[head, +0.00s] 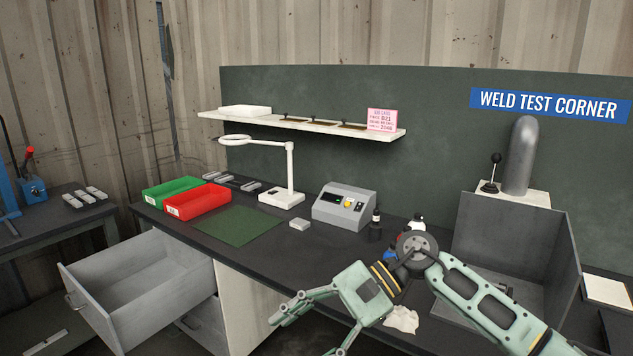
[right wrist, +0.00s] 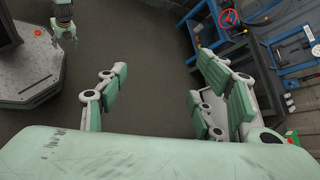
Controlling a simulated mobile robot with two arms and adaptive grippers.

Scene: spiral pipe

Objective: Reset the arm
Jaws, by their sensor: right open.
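My right arm comes in from the lower right of the head view, in front of the workbench (head: 395,258). My right gripper (head: 305,337) points left, in front of the bench's front panel, with its fingers spread and nothing between them. In the right wrist view its fingers (right wrist: 160,75) stand wide apart over bare floor. What looks like my left gripper (right wrist: 65,22) hangs at the top left of the right wrist view; it is too small to tell its opening. It does not show in the head view.
An open drawer (head: 140,290) sticks out left of my right gripper. The bench holds a green bin (head: 172,190), red bin (head: 198,203), lamp (head: 284,190), control box (head: 343,208) and grey metal enclosure (head: 510,240). A side table (head: 60,218) stands at the left.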

